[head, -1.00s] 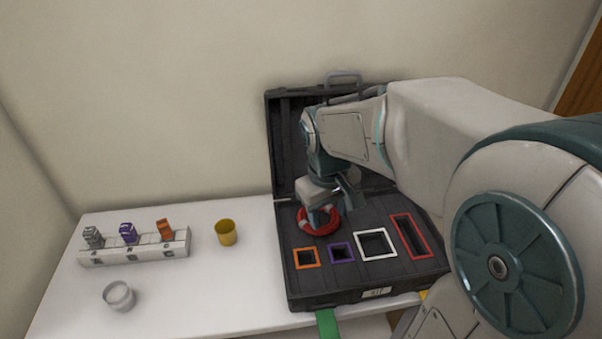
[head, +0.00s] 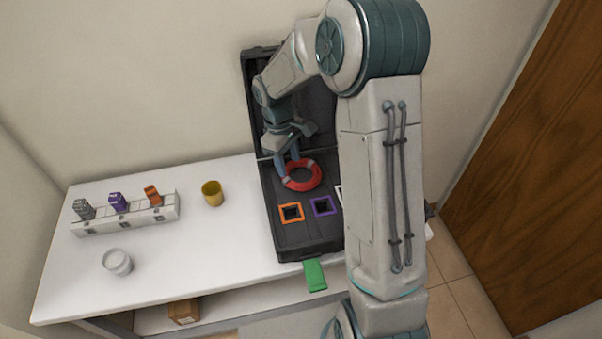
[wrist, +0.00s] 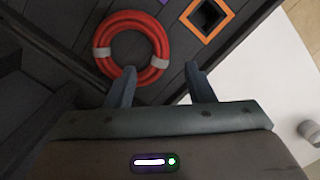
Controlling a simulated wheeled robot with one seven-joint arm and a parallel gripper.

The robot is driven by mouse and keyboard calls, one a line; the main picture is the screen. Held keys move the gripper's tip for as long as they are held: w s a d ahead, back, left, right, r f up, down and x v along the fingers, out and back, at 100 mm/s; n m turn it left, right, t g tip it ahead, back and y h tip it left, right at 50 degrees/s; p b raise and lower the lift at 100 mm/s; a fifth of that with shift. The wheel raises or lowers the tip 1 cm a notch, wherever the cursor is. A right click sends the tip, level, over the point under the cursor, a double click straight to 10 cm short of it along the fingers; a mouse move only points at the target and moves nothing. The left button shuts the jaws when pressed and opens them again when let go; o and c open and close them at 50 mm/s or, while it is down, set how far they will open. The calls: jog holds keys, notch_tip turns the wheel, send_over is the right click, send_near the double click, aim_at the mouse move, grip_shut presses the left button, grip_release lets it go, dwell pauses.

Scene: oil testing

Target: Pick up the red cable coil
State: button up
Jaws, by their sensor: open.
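The red cable coil (head: 301,175) is a ring with pale bands. It lies in the back left part of the open black case (head: 292,240). In the wrist view the coil (wrist: 128,23) lies flat on the dark case surface. My gripper (head: 287,166) is at the coil's back left side in the head view. In the wrist view the open fingers (wrist: 160,75) are apart. One fingertip overlaps the coil's rim and the other is outside the ring. Whether the fingers touch the coil is unclear.
The case has orange (head: 291,212), purple (head: 323,206) and white-framed openings, partly hidden by my arm. A yellow cup (head: 213,193), a pale cup (head: 117,262) and a rack (head: 130,214) with three coloured pieces stand left. A green tab (head: 315,275) is at the front edge. The middle table is clear.

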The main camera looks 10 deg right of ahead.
aim_at(292, 182)
jog(key=f, duration=0.5)
jog(key=s+f+p, duration=0.1)
jog(key=f, duration=0.1)
jog(key=shift+d+f, duration=0.3)
grip_shut()
